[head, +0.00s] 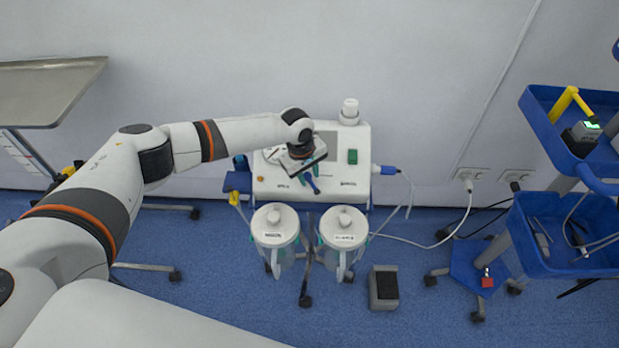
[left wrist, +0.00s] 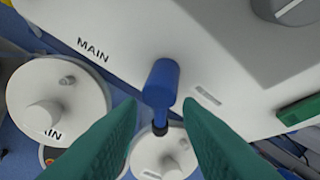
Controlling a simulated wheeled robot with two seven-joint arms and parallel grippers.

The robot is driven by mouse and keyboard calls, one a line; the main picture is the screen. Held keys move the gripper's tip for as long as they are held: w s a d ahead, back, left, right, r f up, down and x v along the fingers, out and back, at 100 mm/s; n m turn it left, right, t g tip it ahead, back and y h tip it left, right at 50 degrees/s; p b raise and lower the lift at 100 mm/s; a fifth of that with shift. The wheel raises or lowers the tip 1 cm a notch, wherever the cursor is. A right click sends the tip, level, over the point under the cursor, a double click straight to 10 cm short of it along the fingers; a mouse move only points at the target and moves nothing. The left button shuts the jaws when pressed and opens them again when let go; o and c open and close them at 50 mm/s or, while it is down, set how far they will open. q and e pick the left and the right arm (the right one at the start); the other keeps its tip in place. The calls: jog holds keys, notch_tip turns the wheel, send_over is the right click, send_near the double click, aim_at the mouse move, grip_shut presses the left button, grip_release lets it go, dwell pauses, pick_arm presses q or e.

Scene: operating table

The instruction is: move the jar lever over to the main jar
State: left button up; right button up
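The jar lever (left wrist: 161,85) is a blue handle on the front of the white suction unit (head: 330,140). In the left wrist view it stands between my green fingertips, to the right of the printed word MAIN. My left gripper (head: 312,184) is over the front edge of the unit; in the left wrist view its fingers (left wrist: 158,135) are apart, with visible gaps beside the lever. The main jar (left wrist: 60,95), with a white lid, is on the left; it also shows in the head view (head: 275,218). The other jar (head: 343,222) is on the right. My right gripper is out of view.
A green switch (head: 352,157) and a white capped part (head: 349,112) are on the unit. A foot pedal (head: 383,287) lies on the floor at right. A blue cart (head: 545,250) stands farther right, with cables between. A metal tray table (head: 45,90) is at the left.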

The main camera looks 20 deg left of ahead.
pick_arm(q)
jog(key=shift+w+d+f, duration=0.15)
jog(key=shift+f, duration=0.9)
